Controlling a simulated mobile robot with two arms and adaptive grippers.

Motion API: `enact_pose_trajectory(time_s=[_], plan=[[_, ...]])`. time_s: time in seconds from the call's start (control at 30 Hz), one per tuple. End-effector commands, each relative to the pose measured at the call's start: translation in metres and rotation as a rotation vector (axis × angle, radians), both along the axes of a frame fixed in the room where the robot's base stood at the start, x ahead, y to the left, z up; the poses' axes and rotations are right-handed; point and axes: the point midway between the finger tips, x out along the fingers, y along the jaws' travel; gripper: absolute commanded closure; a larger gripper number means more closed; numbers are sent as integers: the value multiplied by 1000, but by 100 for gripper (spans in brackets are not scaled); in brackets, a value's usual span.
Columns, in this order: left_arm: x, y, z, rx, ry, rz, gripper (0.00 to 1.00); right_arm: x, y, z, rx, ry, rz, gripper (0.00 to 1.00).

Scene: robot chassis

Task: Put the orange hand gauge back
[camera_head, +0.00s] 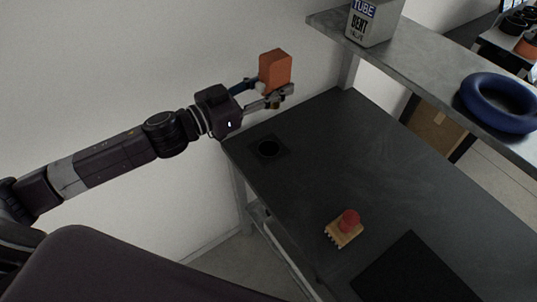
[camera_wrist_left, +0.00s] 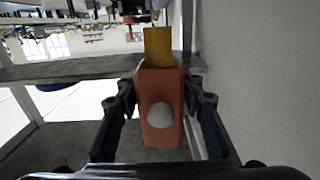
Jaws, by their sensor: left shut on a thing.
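The orange hand gauge (camera_head: 275,69) is a block-shaped orange thing, held above the far left corner of the dark table. My left gripper (camera_head: 272,95) is shut on it, its fingers at either side of the gauge's lower part. In the left wrist view the gauge (camera_wrist_left: 160,108) sits between the two fingers, with a pale round knob facing the camera and a yellow part at its far end. A dark square pad with a round black hole (camera_head: 268,149) lies on the table below the gripper. My right gripper is not in view.
A red-topped wooden brush-like thing (camera_head: 346,226) lies on the table (camera_head: 330,150). A dark flat mat (camera_head: 415,272) is at the front right. A raised shelf (camera_head: 440,75) carries a tube box (camera_head: 372,20) and a blue ring (camera_head: 499,102). A white wall stands behind the gripper.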

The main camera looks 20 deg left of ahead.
Motion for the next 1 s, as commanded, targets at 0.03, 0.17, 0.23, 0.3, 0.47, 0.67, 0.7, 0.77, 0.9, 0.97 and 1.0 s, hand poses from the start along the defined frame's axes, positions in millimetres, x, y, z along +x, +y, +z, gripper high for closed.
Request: enact_pose_trajectory(time_s=[0.03,0.17,0.23,0.3,0.47,0.67,0.7,0.77,0.9,0.97,1.0], plan=[[5,7,3,0,-7,-7,100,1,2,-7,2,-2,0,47],[12,16,10,-11,-6,-18,100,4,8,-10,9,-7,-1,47],[13,17,6,-17,-3,-21,100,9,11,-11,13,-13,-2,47],[13,17,-6,-18,0,-21,100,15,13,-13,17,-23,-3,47],[13,17,-48,-22,3,-19,100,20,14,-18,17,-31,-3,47],[13,17,-100,-21,0,-18,100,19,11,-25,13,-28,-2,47],[13,17,-110,-20,0,-17,100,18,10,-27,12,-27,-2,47],[13,17,-122,-20,-1,-18,100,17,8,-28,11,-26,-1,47],[14,17,-139,-17,-4,-20,100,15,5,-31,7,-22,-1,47],[13,17,-142,-16,-5,-20,100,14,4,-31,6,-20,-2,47],[13,17,-145,-16,-5,-20,100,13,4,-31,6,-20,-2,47]])
